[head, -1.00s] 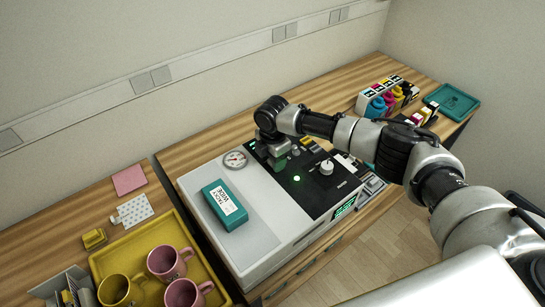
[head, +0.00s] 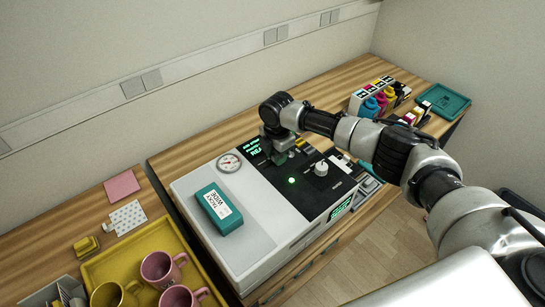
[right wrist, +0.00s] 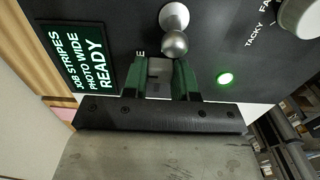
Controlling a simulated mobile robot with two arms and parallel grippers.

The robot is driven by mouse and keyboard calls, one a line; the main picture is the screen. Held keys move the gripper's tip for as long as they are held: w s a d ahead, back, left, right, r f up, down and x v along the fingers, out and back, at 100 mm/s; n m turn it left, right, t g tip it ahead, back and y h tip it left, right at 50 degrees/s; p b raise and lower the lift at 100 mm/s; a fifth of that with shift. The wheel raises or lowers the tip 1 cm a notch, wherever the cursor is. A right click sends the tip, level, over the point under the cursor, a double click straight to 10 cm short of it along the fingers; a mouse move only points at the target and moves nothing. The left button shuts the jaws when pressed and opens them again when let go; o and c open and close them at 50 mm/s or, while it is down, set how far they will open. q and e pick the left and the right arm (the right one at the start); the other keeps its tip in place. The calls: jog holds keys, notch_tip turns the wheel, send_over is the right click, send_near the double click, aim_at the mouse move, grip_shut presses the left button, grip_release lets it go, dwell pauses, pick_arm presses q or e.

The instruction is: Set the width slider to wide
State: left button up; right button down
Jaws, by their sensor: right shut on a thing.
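The width slider's small grey knob (right wrist: 159,72) sits between my right gripper's green-tipped fingers (right wrist: 160,82) in the right wrist view. My right gripper (head: 281,158) is shut on it, over the far part of the panel. A letter "E" shows just left of the fingers; the rest of the slider's track is hidden. The panel display (right wrist: 80,55) reads "JOB STRIPES PHOTO WIDE READY". My left gripper is not in view.
A silver ball-ended lever (right wrist: 175,42) stands close to the fingers. A white dial (head: 321,169) and a lit green button (head: 292,181) are nearby. A teal box (head: 219,208) lies on the press. A yellow tray (head: 203,272) with mugs stands at left.

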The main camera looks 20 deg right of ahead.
jog(key=shift+w+d+r, duration=0.1)
jog(key=shift+d+r, duration=0.05)
jog(key=shift+d, duration=0.05)
jog(key=c, duration=0.9)
grip_release()
jog(key=shift+r, duration=0.4)
notch_tip(320, 180, up, 10)
jog(key=shift+d+f+b, duration=0.1)
jog(key=shift+b, duration=1.15)
